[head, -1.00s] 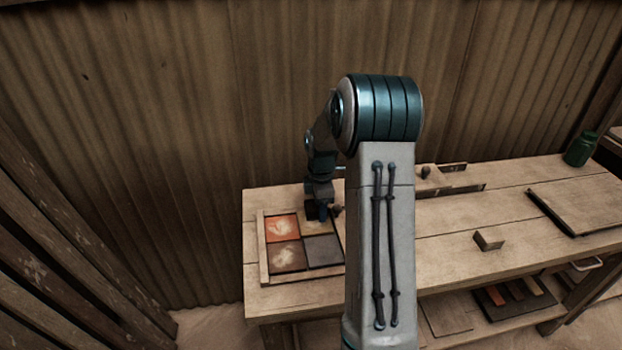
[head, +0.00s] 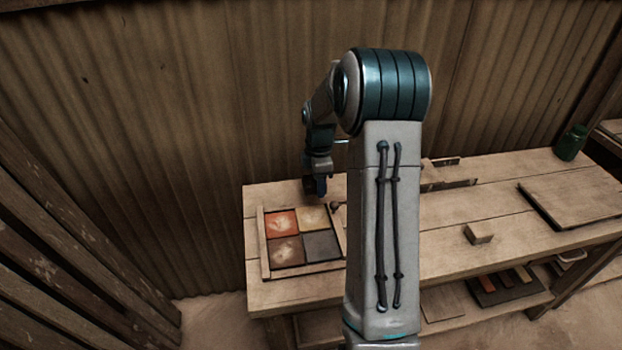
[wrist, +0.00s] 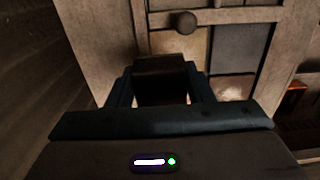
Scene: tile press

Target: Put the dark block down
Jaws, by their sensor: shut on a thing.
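My gripper (head: 315,192) is up in the air at the far edge of the wooden tile frame (head: 264,245). The wrist view shows it shut on the dark block (wrist: 160,65), which sits between the two fingers. In the head view the block is hard to tell apart from the dark fingers. The frame below holds an orange tile (head: 282,222), a tan tile (head: 313,217), a dark brown tile with a pale patch (head: 286,252) and a grey tile (head: 321,245). The block appears clear of them.
The frame lies at the left end of a wooden bench (head: 440,212). A small wooden block (head: 478,233), a flat board (head: 572,203) and a green jar (head: 571,143) stand further right. My own arm hides part of the bench middle. A corrugated wall (head: 200,130) rises behind.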

